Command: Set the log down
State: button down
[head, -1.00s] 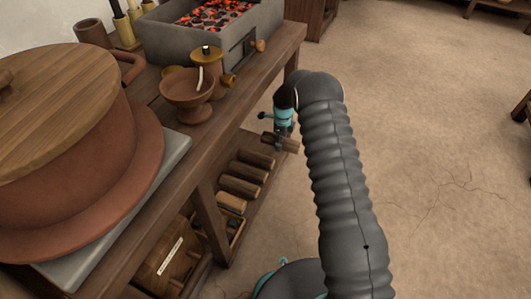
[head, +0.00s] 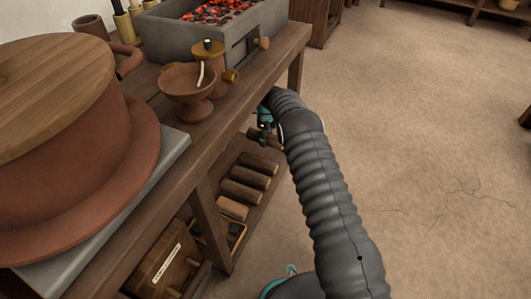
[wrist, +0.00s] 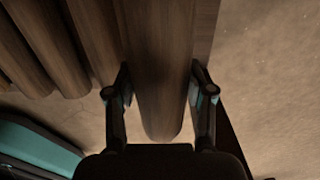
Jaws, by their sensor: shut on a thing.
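My gripper (wrist: 160,82) is shut on a brown log (wrist: 157,60), with one finger on each side of it. In the head view my gripper (head: 265,122) is under the worktable, partly hidden by my arm and the table edge. The held log (head: 272,142) is beside the far end of a row of logs (head: 250,176) on the lower shelf. In the wrist view other logs (wrist: 40,50) lie to the left, roughly parallel to the held log. I cannot tell whether the held log touches the shelf.
The worktable (head: 205,128) overhangs the lower shelf (head: 262,195). On the worktable are a brazier of coals (head: 165,38), a clay bowl (head: 187,82) and a large wooden-lidded vessel (head: 90,150). A labelled box (head: 165,272) sits low at the left. Floor to the right is clear.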

aim_at(266, 155)
notch_tip(266, 155, down, 7)
jog(key=shift+f+b, duration=0.2)
jog(key=shift+b, duration=0.25)
jog(key=shift+f, duration=0.1)
jog(key=c, duration=0.7)
grip_release()
jog(key=shift+r+p, duration=0.5)
jog(key=shift+r, duration=3.3)
